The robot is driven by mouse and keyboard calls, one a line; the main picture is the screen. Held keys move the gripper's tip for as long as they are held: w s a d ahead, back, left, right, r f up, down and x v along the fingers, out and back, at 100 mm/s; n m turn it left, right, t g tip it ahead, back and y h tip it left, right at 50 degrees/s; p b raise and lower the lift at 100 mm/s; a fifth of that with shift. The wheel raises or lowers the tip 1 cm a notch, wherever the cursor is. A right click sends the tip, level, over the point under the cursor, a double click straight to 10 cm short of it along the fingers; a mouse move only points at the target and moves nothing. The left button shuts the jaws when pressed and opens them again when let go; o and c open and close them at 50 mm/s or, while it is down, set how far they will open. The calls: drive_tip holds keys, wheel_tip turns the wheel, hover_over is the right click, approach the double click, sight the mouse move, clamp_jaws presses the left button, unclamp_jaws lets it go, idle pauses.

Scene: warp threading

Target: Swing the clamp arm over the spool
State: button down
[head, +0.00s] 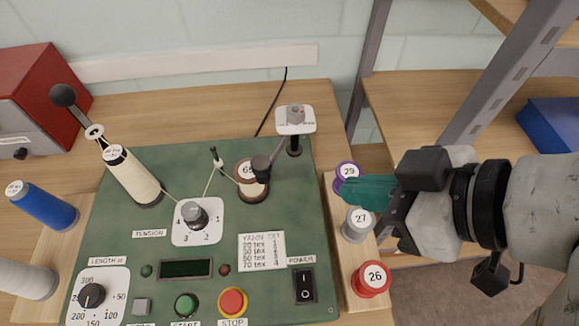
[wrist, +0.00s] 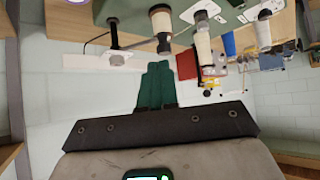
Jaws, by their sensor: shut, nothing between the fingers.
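The brown-flanged spool (head: 250,193) stands upright on the green machine panel, its numbered top partly covered. The dark clamp arm (head: 275,153) reaches from the post (head: 294,146) at the back right. Its round dark end overlaps the right part of the spool's top in the head view. I cannot tell whether it touches the spool. My gripper (head: 352,191) has teal fingers, shut and empty, to the right of the panel and apart from the clamp arm. In the wrist view the shut fingers (wrist: 155,84) point toward the post and spool.
Bobbins numbered 29 (head: 347,172), 27 (head: 357,226) and 26 (head: 371,279) stand on a wooden strip under and near my fingers. A white cone (head: 132,180) and tension dial (head: 193,216) are left of the spool. The white plate (head: 295,125) tops the post.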

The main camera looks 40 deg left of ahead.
approach(269, 171)
wheel_tip(269, 171, down, 4)
drive_tip(key=shift+s+a+f+p, duration=0.15)
drive_tip(key=shift+a+p, duration=0.25)
drive_tip(key=shift+a, duration=1.8)
drive_tip(key=shift+s, duration=0.1)
